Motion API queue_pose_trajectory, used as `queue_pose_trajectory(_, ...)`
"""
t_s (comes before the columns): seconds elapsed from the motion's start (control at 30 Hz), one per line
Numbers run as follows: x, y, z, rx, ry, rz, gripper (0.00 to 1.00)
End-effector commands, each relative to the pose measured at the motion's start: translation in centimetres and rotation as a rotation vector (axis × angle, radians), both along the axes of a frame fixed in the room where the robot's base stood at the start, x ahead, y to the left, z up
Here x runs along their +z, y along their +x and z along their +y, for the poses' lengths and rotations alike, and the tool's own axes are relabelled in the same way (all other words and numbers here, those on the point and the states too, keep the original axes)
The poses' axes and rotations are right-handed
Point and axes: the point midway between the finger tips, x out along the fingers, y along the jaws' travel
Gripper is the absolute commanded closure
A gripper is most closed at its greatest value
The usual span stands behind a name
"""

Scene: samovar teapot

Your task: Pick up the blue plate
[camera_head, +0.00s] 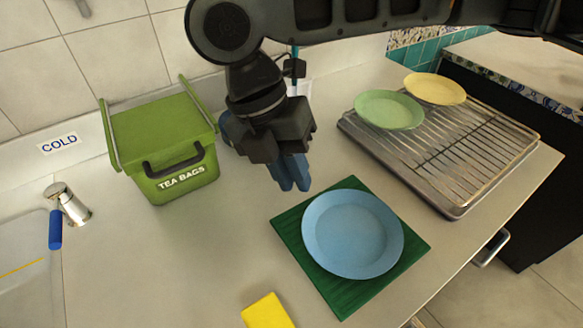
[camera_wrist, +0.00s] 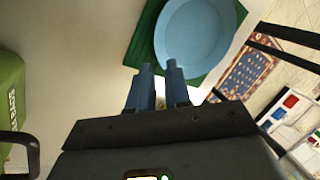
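The blue plate (camera_head: 352,234) lies face up on a dark green square mat (camera_head: 290,232) on the counter. In the wrist view the plate (camera_wrist: 196,30) and the mat (camera_wrist: 146,32) are beyond the fingertips. My gripper (camera_head: 291,184) hangs above the counter, to the upper left of the plate in the head view, and looks apart from it. In the wrist view my gripper's blue fingers (camera_wrist: 159,67) show a narrow gap with nothing held between them.
A green tea bags bin (camera_head: 165,140) stands left of my gripper. A metal rack (camera_head: 440,145) at right bears a green plate (camera_head: 389,109) and a yellow plate (camera_head: 435,88). A yellow sponge (camera_head: 267,312) lies near the front. A tap (camera_head: 68,203) and sink are at far left.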

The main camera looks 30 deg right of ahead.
Motion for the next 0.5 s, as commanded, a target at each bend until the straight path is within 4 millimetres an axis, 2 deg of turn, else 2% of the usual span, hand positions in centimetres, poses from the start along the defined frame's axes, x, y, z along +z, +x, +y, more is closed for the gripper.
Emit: queue_pose_trajectory(0.5, -6.0, -1.6, -1.3, -0.001, -0.001, 0.001, 0.82)
